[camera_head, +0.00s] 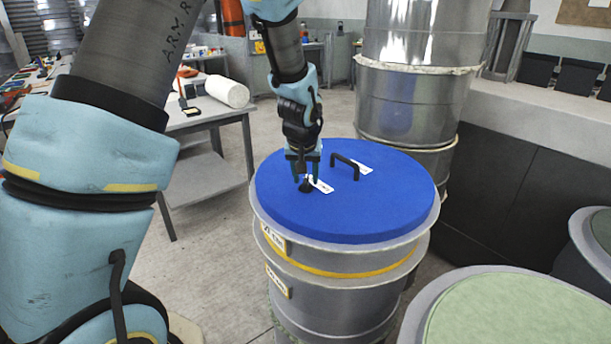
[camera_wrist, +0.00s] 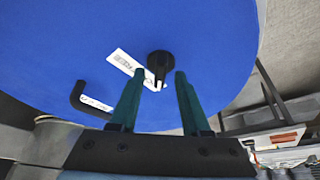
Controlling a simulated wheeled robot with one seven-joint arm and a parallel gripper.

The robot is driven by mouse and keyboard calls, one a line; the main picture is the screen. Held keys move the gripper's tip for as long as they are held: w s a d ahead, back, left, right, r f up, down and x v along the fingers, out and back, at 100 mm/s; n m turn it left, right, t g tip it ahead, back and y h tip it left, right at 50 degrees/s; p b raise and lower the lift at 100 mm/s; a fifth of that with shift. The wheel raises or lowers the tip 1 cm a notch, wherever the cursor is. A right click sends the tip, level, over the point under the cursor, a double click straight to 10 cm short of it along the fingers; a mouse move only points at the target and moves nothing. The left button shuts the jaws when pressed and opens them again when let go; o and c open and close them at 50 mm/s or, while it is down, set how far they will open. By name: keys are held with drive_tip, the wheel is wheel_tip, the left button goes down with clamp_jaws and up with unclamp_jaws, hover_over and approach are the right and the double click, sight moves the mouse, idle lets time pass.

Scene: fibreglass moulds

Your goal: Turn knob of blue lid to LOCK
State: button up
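My gripper (camera_head: 306,178) points down at the knob. In the wrist view its two teal fingers (camera_wrist: 152,85) are apart, with the knob beyond and between their tips. I see no finger touching the knob there.
A black handle (camera_head: 345,163) rises from the lid with another label (camera_head: 363,168) beside it. A tall metal drum stack (camera_head: 405,105) stands behind. A green-topped drum (camera_head: 500,315) is at the lower right. A grey workbench (camera_head: 210,120) stands to the left.

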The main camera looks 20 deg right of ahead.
clamp_jaws()
idle(0.3)
drive_tip(key=shift+m, duration=0.6)
drive_tip(key=shift+o, duration=0.3)
unclamp_jaws()
